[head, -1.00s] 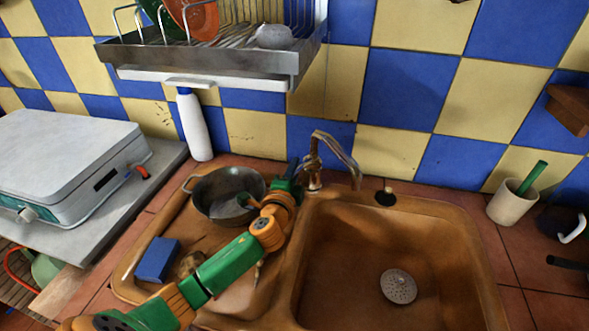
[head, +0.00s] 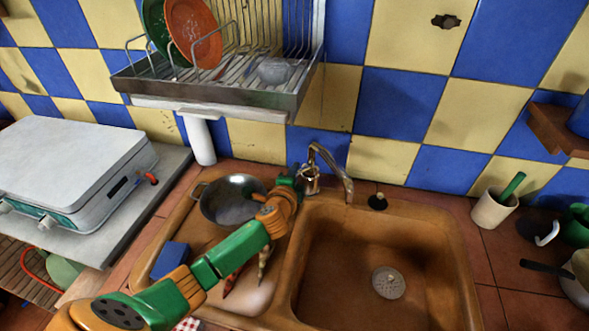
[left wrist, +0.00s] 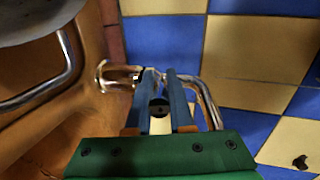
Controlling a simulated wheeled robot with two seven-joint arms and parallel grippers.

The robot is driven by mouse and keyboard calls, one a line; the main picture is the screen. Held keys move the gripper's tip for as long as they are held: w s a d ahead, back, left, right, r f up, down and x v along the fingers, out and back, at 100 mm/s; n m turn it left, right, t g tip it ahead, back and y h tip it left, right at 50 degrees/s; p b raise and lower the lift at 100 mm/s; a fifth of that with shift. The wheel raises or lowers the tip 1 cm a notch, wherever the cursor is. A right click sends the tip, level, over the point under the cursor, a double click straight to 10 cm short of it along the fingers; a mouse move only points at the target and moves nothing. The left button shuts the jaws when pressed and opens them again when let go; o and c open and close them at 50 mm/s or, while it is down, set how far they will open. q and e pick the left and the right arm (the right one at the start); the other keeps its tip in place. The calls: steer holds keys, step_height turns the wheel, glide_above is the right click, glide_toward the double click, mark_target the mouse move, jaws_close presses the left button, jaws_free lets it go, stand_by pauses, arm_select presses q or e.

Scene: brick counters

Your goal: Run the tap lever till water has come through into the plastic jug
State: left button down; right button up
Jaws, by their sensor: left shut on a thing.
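The metal tap (head: 325,160) stands at the back rim of the brown sink, its spout curving over the basin's back left corner. No water shows at the spout. My left gripper (head: 299,180) is at the tap's body, shut on the tap lever, which the fingers mostly hide. In the left wrist view, my left gripper (left wrist: 160,85) has its blue fingers at the tap, with the chrome spout (left wrist: 207,100) beside them. I cannot make out a plastic jug in either view. My right gripper is not in view.
The sink basin (head: 340,270) holds only a drain strainer (head: 388,282). A metal pan (head: 232,200) and a blue sponge (head: 170,260) lie on the drainboard. A dish rack (head: 215,85) hangs above. A white cup (head: 493,208) stands right of the sink.

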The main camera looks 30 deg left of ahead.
arm_select(q)
steer(key=c, duration=0.8)
jaws_free()
steer(key=v, duration=0.7)
